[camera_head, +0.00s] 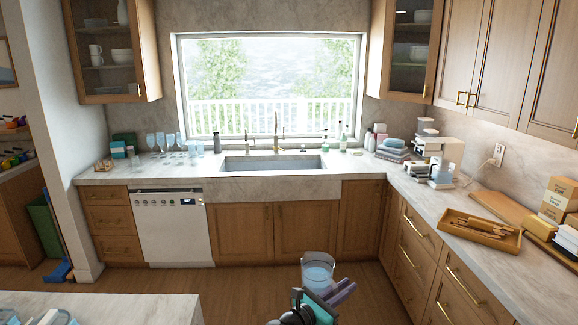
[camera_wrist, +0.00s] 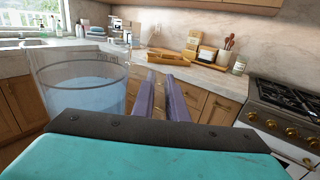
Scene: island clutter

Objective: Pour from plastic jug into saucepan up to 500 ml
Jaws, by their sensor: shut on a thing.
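The plastic jug (camera_head: 318,272) is clear, with pale blue liquid inside, and is held in front of the lower cabinets in the head view. In the wrist view the jug (camera_wrist: 85,85) fills the left side, with faint markings near its rim and the liquid below the rim. It looks roughly upright. My gripper (camera_head: 341,293) has purple fingers and a teal body; its fingers also show in the wrist view (camera_wrist: 162,92), beside the jug's right side. It is shut on the jug; the exact contact is hard to make out. I see no saucepan in either view.
A pale worktop (camera_head: 110,308) is at the lower left, with cut-off bluish items at its corner. The stove (camera_wrist: 285,105) is at the right of the wrist view. A wooden tray (camera_head: 480,232) lies on the right counter. The floor between the worktop and cabinets looks clear.

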